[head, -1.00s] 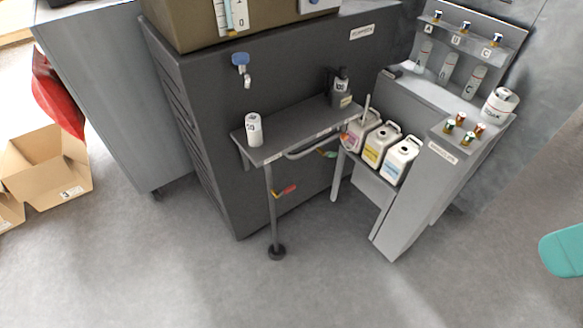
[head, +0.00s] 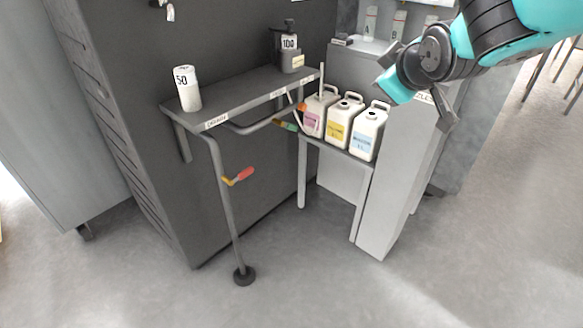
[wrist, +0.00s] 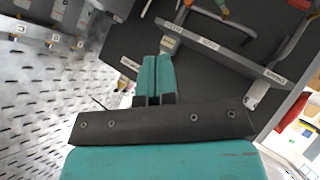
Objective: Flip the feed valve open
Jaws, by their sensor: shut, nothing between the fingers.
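A lever valve with a red and yellow handle (head: 238,177) is on the front post of the grey side shelf. A second lever valve, green and orange (head: 287,125), is under the shelf's right end near the bent pipe. I cannot read a label marking either as the feed valve. My gripper (wrist: 157,62) shows in the wrist view with its teal fingers together and nothing between them. It is apart from both valves. A small green and orange part (wrist: 222,8) shows at the top edge of the wrist view.
White jugs (head: 368,131) stand on a low ledge beside a grey cabinet (head: 388,190). The floor in front is clear.

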